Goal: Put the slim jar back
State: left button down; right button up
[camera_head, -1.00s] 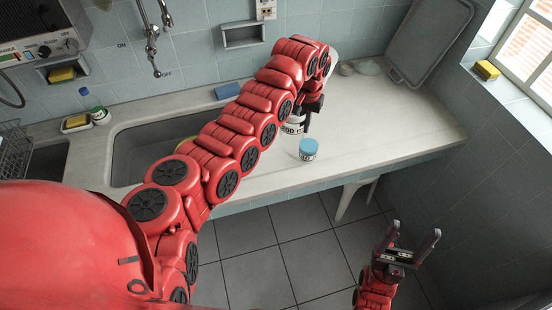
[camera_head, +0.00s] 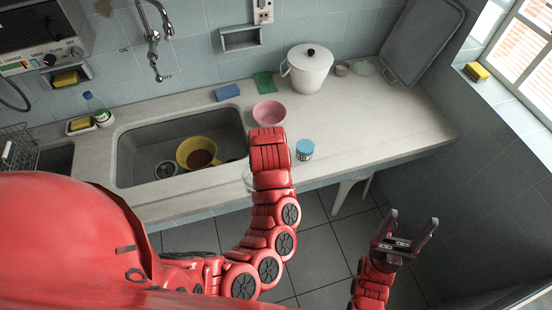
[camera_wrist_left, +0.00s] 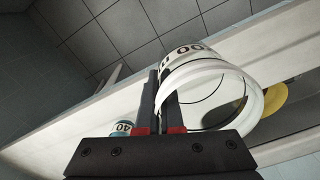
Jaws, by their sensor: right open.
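A white, open-topped jar (camera_wrist_left: 197,56) with black printing on its side fills the middle of the left wrist view. My left gripper (camera_wrist_left: 160,82) is closed on its wall, one finger inside the rim and one outside. In the head view my left arm hides this gripper; a pale rim (camera_head: 247,180) shows beside the arm at the counter's front edge. A small jar with a blue lid (camera_head: 305,150) stands upright on the counter, right of the arm; it also shows in the left wrist view (camera_wrist_left: 122,128). I cannot tell which is the slim jar. My right gripper (camera_head: 407,233) is open and empty, above the floor.
A pink bowl (camera_head: 269,113), a white lidded pot (camera_head: 308,68) and a green cloth (camera_head: 263,82) are on the counter behind. The sink (camera_head: 135,150) at left holds a yellow bowl (camera_head: 186,149). Counter space at right is clear. A tray (camera_head: 425,40) leans in the back corner.

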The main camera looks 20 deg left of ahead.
pick_arm(q)
jog(key=w+f+b, duration=0.1)
jog(key=w+b, duration=0.5)
jog(key=w, duration=0.9)
jog(key=shift+w+d+f, duration=0.15)
jog(key=shift+d+f, duration=0.05)
jog(key=shift+d, duration=0.15)
jog(key=shift+w, duration=0.1)
notch_tip(320, 180, down, 3)
jog(key=shift+r+p, duration=0.1)
jog(key=shift+p, duration=0.65)
jog(key=shift+f, duration=0.4)
